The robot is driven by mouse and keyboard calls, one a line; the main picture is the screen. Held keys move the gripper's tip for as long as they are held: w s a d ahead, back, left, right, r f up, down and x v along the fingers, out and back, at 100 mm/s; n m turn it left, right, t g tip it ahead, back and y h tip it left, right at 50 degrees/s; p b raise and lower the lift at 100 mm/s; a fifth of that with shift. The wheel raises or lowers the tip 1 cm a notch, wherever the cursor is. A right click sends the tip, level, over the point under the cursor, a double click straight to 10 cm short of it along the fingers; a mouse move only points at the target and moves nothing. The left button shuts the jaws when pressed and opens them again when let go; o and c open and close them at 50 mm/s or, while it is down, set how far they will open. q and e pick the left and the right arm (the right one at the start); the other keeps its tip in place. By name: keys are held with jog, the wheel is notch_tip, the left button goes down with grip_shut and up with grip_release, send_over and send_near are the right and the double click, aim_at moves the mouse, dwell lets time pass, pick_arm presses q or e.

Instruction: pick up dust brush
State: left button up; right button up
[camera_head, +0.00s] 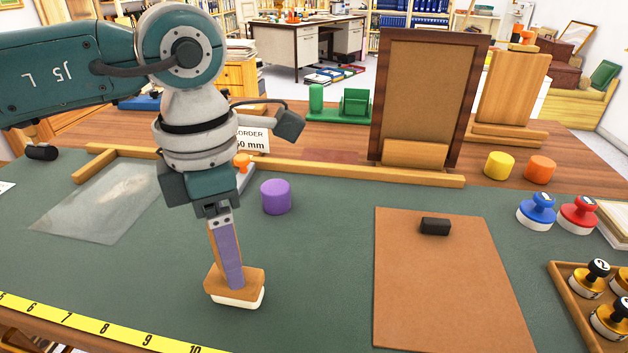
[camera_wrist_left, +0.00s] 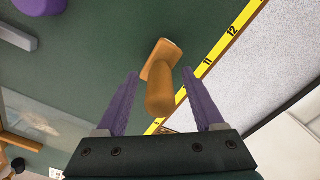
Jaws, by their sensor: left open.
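The dust brush (camera_head: 250,279) stands on the green mat, a tan wooden body with white bristles at its foot. My left gripper (camera_head: 231,284) points down over it, with a purple finger in front of the upright handle in the head view. In the left wrist view the brush (camera_wrist_left: 160,94) shows its rounded handle between the two purple fingers, which are open with a gap on either side. The finger in front hides part of the handle in the head view. My right gripper is not in view.
A purple cylinder (camera_head: 275,197) stands close behind the brush. A brown board (camera_head: 440,290) with a black block (camera_head: 435,226) lies to the right. A yellow ruler (camera_head: 100,325) runs along the front edge. A clear sheet (camera_head: 95,205) lies at left. A wooden rail (camera_head: 350,172) crosses behind.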

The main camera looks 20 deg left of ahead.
pick_arm(q)
jog(key=shift+f, duration=0.1)
grip_shut()
dwell(0.5)
